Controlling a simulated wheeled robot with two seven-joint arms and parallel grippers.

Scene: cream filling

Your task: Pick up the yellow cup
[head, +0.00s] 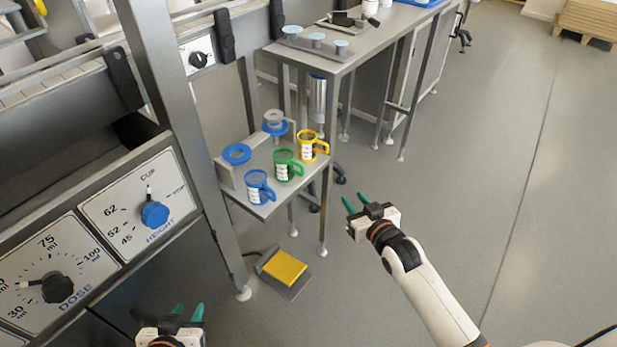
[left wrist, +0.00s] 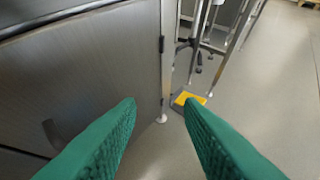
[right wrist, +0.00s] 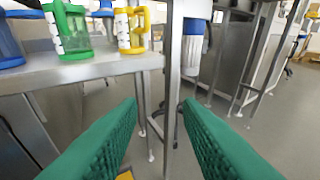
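The yellow cup (head: 308,146) stands upright at the back right of a small metal shelf, its handle to the right. It also shows in the right wrist view (right wrist: 124,32), up and left of the fingers. My right gripper (head: 357,203) is open and empty, to the right of the shelf, apart from the cup. Its green fingers (right wrist: 160,125) are spread with nothing between them. My left gripper (head: 188,313) is low at the bottom of the head view. In the left wrist view its green fingers (left wrist: 160,125) are apart and empty.
A green cup (head: 284,166) and a blue cup (head: 258,188) stand beside the yellow cup on the shelf (head: 229,189). Blue rings (head: 237,154) lie behind them. A yellow pedal (head: 285,267) sits on the floor below. The floor to the right is clear.

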